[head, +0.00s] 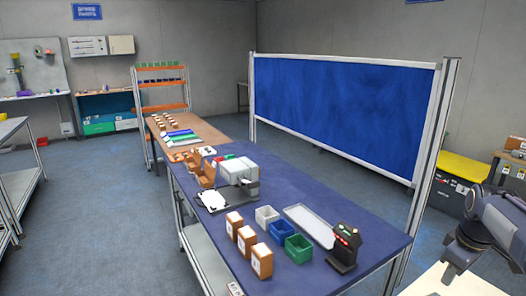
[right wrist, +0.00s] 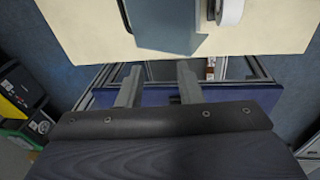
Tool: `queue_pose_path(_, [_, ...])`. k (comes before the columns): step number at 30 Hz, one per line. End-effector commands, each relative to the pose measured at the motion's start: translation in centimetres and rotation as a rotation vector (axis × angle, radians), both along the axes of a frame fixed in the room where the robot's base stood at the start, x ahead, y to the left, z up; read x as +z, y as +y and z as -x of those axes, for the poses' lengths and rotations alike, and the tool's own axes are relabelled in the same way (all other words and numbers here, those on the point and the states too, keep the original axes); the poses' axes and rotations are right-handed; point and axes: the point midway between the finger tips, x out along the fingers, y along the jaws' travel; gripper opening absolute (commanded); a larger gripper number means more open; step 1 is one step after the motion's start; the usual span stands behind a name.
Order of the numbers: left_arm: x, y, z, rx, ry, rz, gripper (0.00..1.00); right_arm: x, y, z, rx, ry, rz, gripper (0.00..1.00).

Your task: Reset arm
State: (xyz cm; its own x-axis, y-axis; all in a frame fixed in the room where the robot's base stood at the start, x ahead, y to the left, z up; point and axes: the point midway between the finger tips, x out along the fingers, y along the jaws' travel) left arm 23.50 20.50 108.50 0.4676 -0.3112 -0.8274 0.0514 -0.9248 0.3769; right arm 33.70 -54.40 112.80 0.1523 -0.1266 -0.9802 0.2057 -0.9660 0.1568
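My right arm comes in at the lower right of the head view, its gripper (head: 452,274) low above a pale table top (head: 435,284). In the right wrist view the two grey fingers of this gripper (right wrist: 159,75) stand apart with nothing between them. Beyond the fingers, a blue-grey object (right wrist: 168,25) and a white roll (right wrist: 231,12) are on the pale surface. I cannot tell exactly what the blue-grey object is. My left gripper is in neither view.
A blue-topped table (head: 293,272) holds brown-and-white boxes (head: 247,242), small bins (head: 282,231), a grey tray (head: 309,226), a dark device (head: 343,247) and a grey machine (head: 238,172). A blue partition (head: 340,112) stands behind it. A yellow-lidded container (head: 464,167) is at right.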

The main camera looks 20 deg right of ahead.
Motion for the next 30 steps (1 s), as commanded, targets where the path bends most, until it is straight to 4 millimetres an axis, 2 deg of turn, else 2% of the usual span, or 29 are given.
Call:
queue_pose_path(1, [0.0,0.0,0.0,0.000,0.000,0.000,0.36,0.4,2.8,-0.1,-0.011,-0.050,-0.035,0.33])
queue_pose_path(3, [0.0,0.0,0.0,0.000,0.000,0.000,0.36,0.7,7.0,0.0,-0.041,-0.117,-0.096,0.33])
queue_pose_path(8, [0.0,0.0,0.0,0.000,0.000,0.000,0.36,0.8,16.7,1.5,-0.111,-0.234,-0.249,0.33])
queue_pose_path(12, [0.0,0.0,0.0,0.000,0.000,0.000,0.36,-0.2,24.3,4.3,-0.172,-0.290,-0.383,0.33])
queue_pose_path(15, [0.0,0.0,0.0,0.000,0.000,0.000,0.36,-1.5,28.6,6.6,-0.215,-0.306,-0.461,0.33])
queue_pose_path(18, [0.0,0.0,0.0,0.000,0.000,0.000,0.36,-2.9,31.4,8.4,-0.253,-0.309,-0.519,0.33])
queue_pose_path(21, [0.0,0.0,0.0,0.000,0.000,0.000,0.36,-3.8,33.0,9.6,-0.280,-0.308,-0.554,0.33])
queue_pose_path(30, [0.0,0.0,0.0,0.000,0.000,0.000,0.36,-4.4,33.7,10.2,-0.297,-0.304,-0.569,0.33])
